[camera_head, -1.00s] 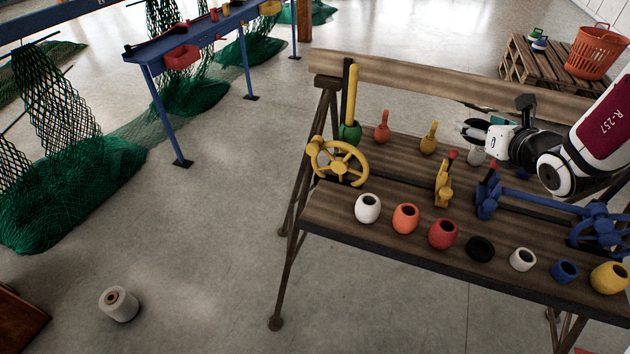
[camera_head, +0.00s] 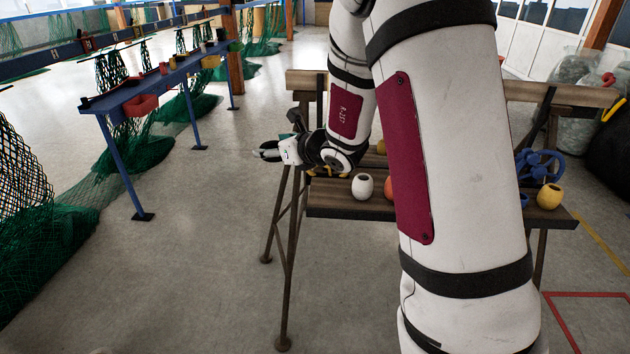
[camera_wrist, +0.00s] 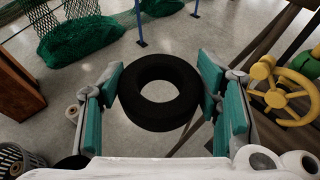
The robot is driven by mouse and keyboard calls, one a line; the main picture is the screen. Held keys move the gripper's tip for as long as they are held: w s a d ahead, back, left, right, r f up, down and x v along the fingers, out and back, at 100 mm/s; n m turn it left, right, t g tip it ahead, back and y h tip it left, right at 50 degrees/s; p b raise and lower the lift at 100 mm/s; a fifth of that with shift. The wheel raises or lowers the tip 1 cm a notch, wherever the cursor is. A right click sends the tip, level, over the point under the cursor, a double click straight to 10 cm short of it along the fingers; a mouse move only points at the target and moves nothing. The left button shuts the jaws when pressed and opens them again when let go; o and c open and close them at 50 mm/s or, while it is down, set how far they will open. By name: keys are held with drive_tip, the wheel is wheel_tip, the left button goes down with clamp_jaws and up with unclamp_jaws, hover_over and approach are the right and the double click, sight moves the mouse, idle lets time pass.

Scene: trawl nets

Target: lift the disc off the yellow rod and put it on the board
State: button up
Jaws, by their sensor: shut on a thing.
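A black ring-shaped disc (camera_wrist: 160,92) sits between the teal finger pads of my gripper (camera_wrist: 160,95) in the wrist view, touching both sides. Bare floor shows through its hole. In the head view my gripper (camera_head: 264,153) is off the left end of the wooden bench (camera_head: 335,209), above open floor. A short piece of yellow rod (camera_wrist: 316,51) shows at the right edge of the wrist view, above a green part (camera_wrist: 303,63). My arm hides the rod in the head view. I cannot tell which surface is the board.
A yellow handwheel (camera_wrist: 281,92) is right of my gripper. A blue table (camera_head: 165,82) with green nets stands left, with clear floor between.

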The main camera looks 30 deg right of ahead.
drive_tip(key=w+d+f+m+h+b, duration=0.1)
drive_tip(key=w+d+f+b, duration=0.6)
drive_tip(key=d+f+b, duration=0.35)
drive_tip(key=m+h+b, duration=0.1)
drive_tip(key=h+b, duration=0.1)
drive_tip(key=b, duration=1)
hover_over(327, 194)
wheel_tip(327, 194, down, 8)
drive_tip(key=shift+s+f+b, duration=0.15)
drive_tip(key=shift+f+b, duration=1.75)
drive_tip(key=shift+f, duration=1.3)
drive_tip(key=o, duration=1.3)
wheel_tip(327, 194, up, 10)
